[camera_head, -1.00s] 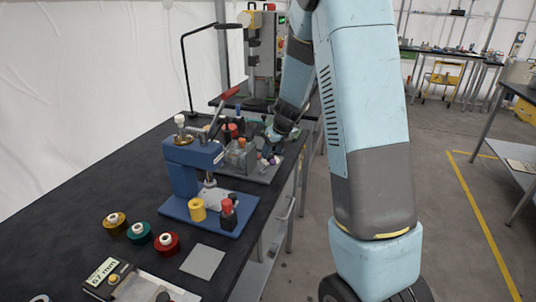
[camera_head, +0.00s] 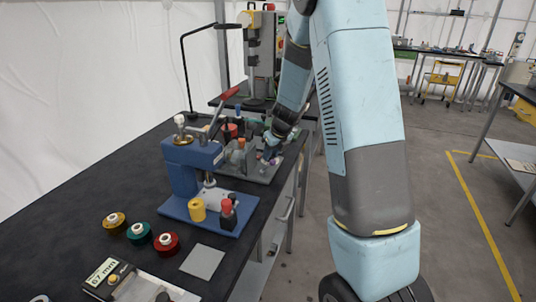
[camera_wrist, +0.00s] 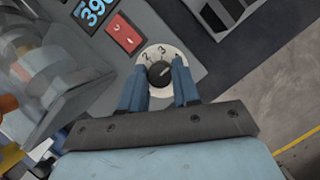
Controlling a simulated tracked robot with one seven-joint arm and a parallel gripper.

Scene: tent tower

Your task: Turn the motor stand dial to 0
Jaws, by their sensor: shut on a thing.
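The motor stand dial is a small black knob (camera_wrist: 159,72) on a round white scale (camera_wrist: 168,54) with a few dark digits, set in a grey panel (camera_wrist: 186,36). The knob's exact setting is too small to tell. My gripper (camera_wrist: 160,84) has its two blue fingers on either side of the knob, shut on it. In the head view my gripper (camera_head: 273,140) reaches down at the far part of the bench, by the grey motor stand (camera_head: 263,172). The dial cannot be made out there.
In the wrist view, a red switch (camera_wrist: 124,34) and a blue-digit display (camera_wrist: 94,10) sit beside the dial. A clear cover (camera_wrist: 60,75) stands at left. In the head view, a blue press (camera_head: 190,170) and several spools (camera_head: 140,232) stand nearer on the black bench.

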